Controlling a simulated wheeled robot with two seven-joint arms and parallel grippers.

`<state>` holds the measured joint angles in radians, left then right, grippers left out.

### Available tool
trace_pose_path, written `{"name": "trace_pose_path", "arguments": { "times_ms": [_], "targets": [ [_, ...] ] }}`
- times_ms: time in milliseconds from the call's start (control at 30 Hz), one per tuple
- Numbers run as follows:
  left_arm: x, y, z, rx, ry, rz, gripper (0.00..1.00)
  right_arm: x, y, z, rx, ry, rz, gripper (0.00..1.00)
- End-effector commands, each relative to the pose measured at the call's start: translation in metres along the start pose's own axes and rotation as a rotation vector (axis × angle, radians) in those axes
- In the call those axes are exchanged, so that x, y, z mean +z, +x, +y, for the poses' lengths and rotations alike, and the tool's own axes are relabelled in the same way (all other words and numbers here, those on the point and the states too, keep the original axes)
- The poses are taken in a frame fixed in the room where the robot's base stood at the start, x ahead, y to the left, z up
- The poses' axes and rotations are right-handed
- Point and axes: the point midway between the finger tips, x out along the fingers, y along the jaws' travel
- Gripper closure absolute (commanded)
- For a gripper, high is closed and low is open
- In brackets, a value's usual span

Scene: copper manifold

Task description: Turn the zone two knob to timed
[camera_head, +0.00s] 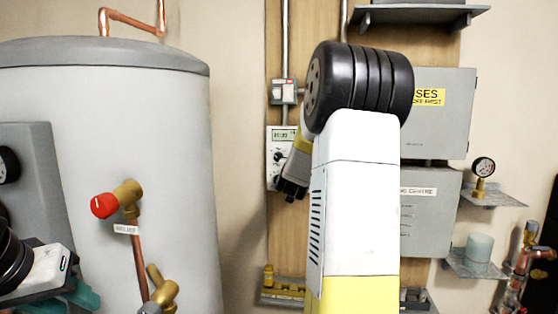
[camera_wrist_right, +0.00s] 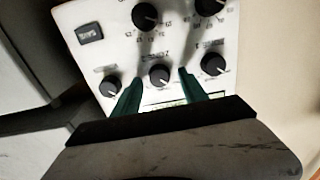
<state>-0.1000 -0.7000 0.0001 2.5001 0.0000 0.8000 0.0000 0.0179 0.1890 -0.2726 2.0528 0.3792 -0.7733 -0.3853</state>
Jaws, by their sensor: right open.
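The white control panel (camera_head: 283,137) with a lit display hangs on the wooden board, partly hidden by my right arm. In the right wrist view the panel (camera_wrist_right: 185,45) appears upside down with several black knobs. The middle knob (camera_wrist_right: 159,74), apparently zone two, has a blurred label; its white pointer line shows at its lower edge. My right gripper (camera_wrist_right: 158,95) is open, its green fingers on either side below this knob; contact cannot be told. In the head view the right gripper's dark end (camera_head: 291,190) is before the panel. My left gripper (camera_head: 82,294) is at the lower left, its jaws unclear.
Other knobs flank the middle one: a left knob (camera_wrist_right: 110,87) and a right knob (camera_wrist_right: 213,64). A grey cylinder (camera_head: 140,180) with a red-capped valve (camera_head: 104,205) fills the left. Grey boxes (camera_head: 440,125) and a gauge (camera_head: 483,167) are to the right.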

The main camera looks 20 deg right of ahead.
Motion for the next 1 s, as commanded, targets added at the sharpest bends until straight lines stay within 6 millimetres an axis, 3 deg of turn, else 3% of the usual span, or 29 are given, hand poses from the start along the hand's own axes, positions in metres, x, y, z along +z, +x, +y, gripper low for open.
{"name": "trace_pose_path", "arguments": {
  "times_ms": [300,567,1000],
  "targets": [
    [0.0000,0.0000,0.0000,0.000,0.000,0.000,0.64,-0.0004,0.0033,0.0002,0.000,0.001,0.001,0.51],
    [0.0000,0.0000,0.0000,0.000,0.000,0.000,0.64,-0.0004,0.0031,0.0001,0.000,0.001,0.000,1.00],
    [0.0000,0.0000,0.0000,0.000,0.000,0.000,0.64,-0.0002,0.0030,0.0006,0.000,0.085,0.000,1.00]
  ]
}}
